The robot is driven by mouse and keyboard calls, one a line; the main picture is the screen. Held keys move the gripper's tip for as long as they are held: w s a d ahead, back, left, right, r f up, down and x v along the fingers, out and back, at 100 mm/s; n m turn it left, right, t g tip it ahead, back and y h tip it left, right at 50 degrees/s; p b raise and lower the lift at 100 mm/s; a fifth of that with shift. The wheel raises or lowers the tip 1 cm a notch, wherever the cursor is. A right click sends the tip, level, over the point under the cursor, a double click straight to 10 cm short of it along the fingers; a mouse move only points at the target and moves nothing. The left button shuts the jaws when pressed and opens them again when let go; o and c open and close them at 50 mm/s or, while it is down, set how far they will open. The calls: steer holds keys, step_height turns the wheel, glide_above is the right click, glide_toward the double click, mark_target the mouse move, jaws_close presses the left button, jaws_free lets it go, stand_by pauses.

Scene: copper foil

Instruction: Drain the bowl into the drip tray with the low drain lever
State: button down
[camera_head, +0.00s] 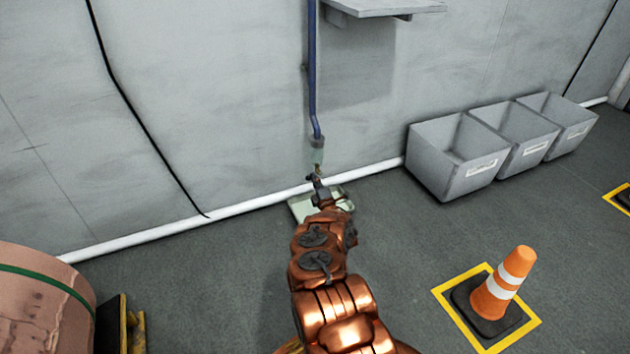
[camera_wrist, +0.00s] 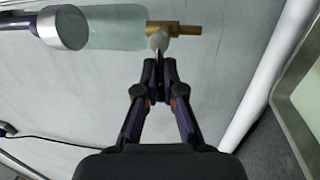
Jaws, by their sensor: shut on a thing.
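The bowl (camera_head: 317,154) is a pale translucent green cylinder under a blue pipe on the wall. In the wrist view the bowl (camera_wrist: 115,27) lies sideways, with a brass drain fitting (camera_wrist: 185,29) at its lower end. A small pale drain lever (camera_wrist: 157,41) sticks out from the fitting. My gripper (camera_wrist: 160,68) is shut on the lever, its fingertips hiding part of it. In the head view my gripper (camera_head: 317,182) is just below the bowl. The pale green drip tray (camera_head: 299,208) lies on the floor beneath, partly hidden by my arm; its edge (camera_wrist: 285,105) shows in the wrist view.
Grey bins (camera_head: 440,165) stand along the wall to the right. A traffic cone (camera_head: 505,283) stands in a yellow floor square at front right. A large copper roll (camera_head: 40,300) is at lower left. A shelf (camera_head: 385,8) juts out above.

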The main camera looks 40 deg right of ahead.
steer(key=shift+w+a+r, duration=0.1)
steer(key=shift+w+a, duration=0.1)
steer(key=shift+a, duration=0.05)
steer(key=c, duration=1.3)
jaws_free()
steer(key=shift+s+d, duration=0.15)
steer(key=v, duration=1.2)
